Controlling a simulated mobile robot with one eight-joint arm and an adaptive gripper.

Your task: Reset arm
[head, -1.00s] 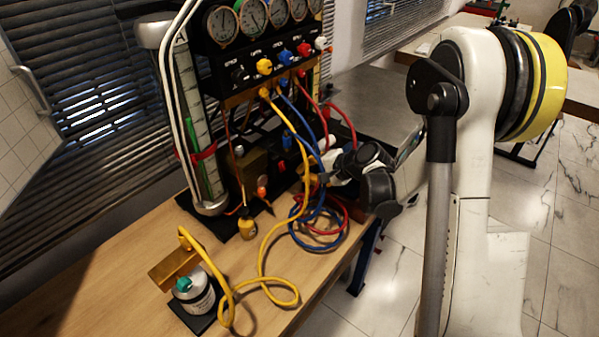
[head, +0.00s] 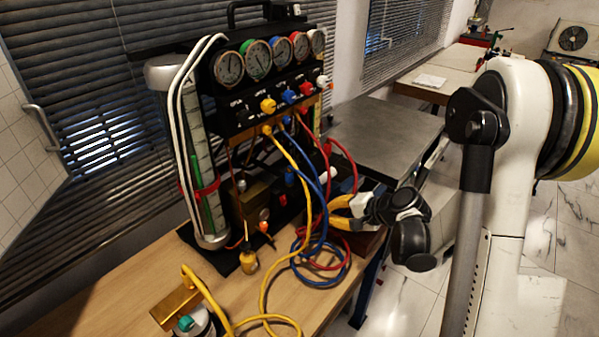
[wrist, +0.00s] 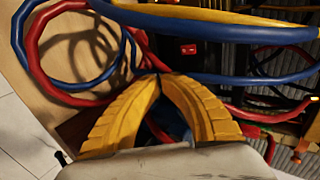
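The gauge rig (head: 262,118) stands on the wooden bench, with several round dials along its top and coloured valve knobs below them. Yellow, blue and red hoses hang from it. My arm reaches in from the right. My gripper (head: 331,212), with yellow fingers, is at the right side of the rig, near the hose coils. In the wrist view the ribbed fingers of my gripper (wrist: 160,76) curve together and their tips meet. I see nothing held between them. The blue hose (wrist: 205,77) and red hose (wrist: 50,95) pass beyond the fingertips.
A canister with a teal top (head: 186,323) and a brass block (head: 190,305) are at the bench's front left. A grey-topped table (head: 375,130) stands right of the rig. Blinds (head: 95,130) cover the wall behind. Tiled floor (head: 395,300) lies to the right.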

